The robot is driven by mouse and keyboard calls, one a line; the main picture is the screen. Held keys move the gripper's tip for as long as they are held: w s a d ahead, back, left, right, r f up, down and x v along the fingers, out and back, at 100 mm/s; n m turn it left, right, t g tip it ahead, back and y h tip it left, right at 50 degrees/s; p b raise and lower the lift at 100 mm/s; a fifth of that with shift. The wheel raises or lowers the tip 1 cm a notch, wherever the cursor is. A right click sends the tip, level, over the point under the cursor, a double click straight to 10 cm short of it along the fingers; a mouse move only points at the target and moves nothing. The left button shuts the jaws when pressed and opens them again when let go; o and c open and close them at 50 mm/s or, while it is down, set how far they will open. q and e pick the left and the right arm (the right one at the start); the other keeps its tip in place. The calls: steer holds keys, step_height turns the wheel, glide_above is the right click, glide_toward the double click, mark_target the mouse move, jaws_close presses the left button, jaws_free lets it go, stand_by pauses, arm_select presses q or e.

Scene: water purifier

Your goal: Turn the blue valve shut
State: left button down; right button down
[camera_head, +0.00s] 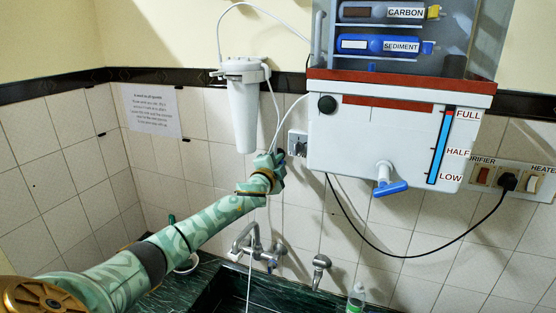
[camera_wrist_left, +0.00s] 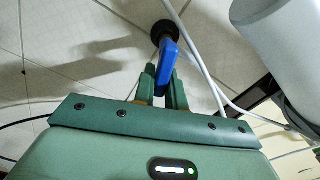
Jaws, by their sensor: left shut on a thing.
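The blue valve handle (camera_wrist_left: 168,62) shows in the left wrist view, running from a dark round fitting (camera_wrist_left: 165,32) on the tiled wall back between my fingers. My left gripper (camera_wrist_left: 164,84) is shut on this handle, with one green finger on each side. In the head view my left gripper (camera_head: 275,158) is at the wall, just below and right of the white filter housing (camera_head: 244,110). There the gripper hides the valve, and no handle can be made out. My right gripper is in neither view.
The white purifier (camera_head: 375,140) hangs to the right, with a separate blue-handled tap (camera_head: 390,187) beneath it. White tubes (camera_head: 276,100) run close by my gripper. A wall socket (camera_head: 297,143) is just right of it. A metal faucet (camera_head: 248,240) and dark sink counter (camera_head: 205,280) lie below.

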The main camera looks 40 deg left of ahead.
arm_select(q)
steer(key=shift+d+f+m, duration=0.1)
steer(key=shift+f+m, duration=0.25)
steer(key=shift+m, duration=0.6)
steer(key=shift+f+m, duration=0.3)
steer(key=shift+m, duration=0.65)
steer(key=c, duration=1.4)
jaws_free()
steer(key=shift+c, duration=0.2)
steer(key=b+v, duration=0.1)
steer(key=v, duration=1.5)
steer(key=shift+s+b, duration=0.2)
steer(key=shift+b, duration=0.2)
